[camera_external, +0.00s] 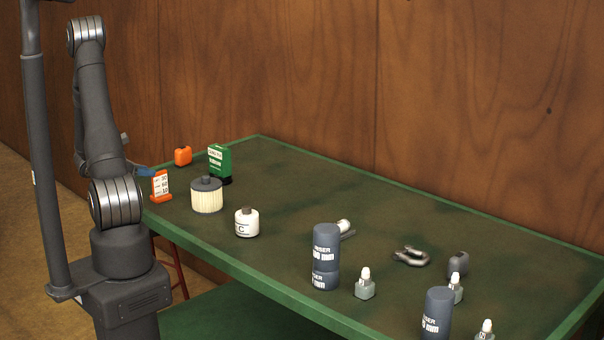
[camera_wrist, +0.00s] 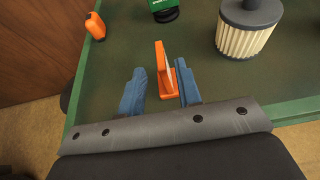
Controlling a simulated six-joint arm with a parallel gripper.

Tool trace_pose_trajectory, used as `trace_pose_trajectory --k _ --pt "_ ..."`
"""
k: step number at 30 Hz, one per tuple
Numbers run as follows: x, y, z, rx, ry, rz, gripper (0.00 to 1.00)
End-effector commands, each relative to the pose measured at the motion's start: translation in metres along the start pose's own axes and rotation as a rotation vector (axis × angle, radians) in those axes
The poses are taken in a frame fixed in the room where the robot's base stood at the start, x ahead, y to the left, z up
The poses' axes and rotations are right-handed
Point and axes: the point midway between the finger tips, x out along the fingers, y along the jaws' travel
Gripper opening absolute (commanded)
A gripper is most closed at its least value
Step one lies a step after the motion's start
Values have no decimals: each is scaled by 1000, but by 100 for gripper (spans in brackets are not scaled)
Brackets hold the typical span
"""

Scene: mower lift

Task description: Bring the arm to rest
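My gripper (camera_external: 145,171) is at the table's left end, beside the upper part of an orange stand with a white printed card (camera_external: 160,186). In the wrist view its two blue fingers (camera_wrist: 160,68) are spread apart. The orange stand (camera_wrist: 163,72) shows upright between and beyond them, closer to the right finger; I cannot tell whether they touch. Nothing is visibly clamped. My arm is folded upright at the left of the external view.
The green-edged table (camera_external: 290,240) holds an orange canister (camera_external: 183,156), a green box (camera_external: 220,160), a ribbed filter (camera_external: 207,195) and a white jar (camera_external: 247,223) near my gripper. Dark riser cylinders (camera_external: 326,250), small bottles and a shackle (camera_external: 411,256) stand farther right. A wooden wall is behind.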

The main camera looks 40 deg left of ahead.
Motion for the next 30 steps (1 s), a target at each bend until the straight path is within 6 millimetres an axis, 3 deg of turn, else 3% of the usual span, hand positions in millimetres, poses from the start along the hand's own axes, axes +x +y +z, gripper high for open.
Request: trace_pose_trajectory --k 14,30 --pt "82 -1 -3 0 2 -3 31" --pt "51 0 66 4 -2 1 31"
